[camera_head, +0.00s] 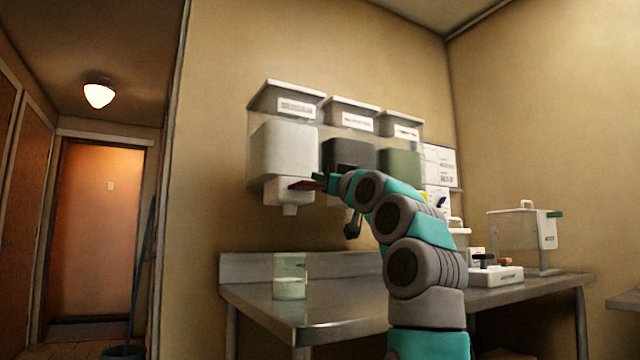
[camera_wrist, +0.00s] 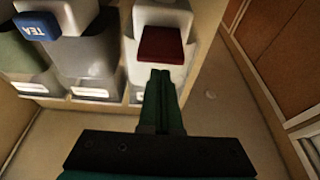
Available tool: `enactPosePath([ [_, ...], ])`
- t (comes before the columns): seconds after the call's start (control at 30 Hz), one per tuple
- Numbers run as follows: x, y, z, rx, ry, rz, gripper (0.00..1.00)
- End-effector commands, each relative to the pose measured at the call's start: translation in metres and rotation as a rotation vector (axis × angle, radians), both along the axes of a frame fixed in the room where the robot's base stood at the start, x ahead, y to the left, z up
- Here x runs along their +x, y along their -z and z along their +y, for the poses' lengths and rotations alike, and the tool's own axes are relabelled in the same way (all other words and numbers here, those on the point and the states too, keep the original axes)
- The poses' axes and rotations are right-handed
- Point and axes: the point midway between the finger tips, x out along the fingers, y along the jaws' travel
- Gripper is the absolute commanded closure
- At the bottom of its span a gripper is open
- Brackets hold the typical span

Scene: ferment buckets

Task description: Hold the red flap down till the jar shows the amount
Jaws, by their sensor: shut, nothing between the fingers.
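The red flap (camera_head: 301,185) sticks out from the front of the left wall dispenser (camera_head: 284,150), above its white spout (camera_head: 291,209). In the wrist view the red flap (camera_wrist: 162,45) lies right at my fingertips. My gripper (camera_head: 321,178) is shut and empty, its tips at the flap's edge; whether they press on it I cannot tell. In the wrist view my gripper (camera_wrist: 160,76) points straight at the flap. The clear glass jar (camera_head: 291,265) stands upright on the metal bench below the spout. White contents fill its lower part. No amount mark can be made out.
A dark middle dispenser (camera_head: 348,155) and a green right dispenser (camera_head: 401,165) hang alongside. A blue flap marked TEA (camera_wrist: 37,25) shows in the wrist view. The metal bench (camera_head: 330,318) is clear around the jar. A clear container (camera_head: 515,232) and a white device (camera_head: 497,275) stand at right.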

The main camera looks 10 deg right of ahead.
Motion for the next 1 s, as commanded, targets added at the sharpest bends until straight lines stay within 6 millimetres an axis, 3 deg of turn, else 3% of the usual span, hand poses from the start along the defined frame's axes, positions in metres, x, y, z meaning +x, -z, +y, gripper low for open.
enactPosePath([
  [0.7,-0.073,0.018,-0.024,0.0,0.002,-0.006,1.0],
  [1.0,-0.083,0.022,-0.026,-0.001,0.0,0.001,1.0],
])
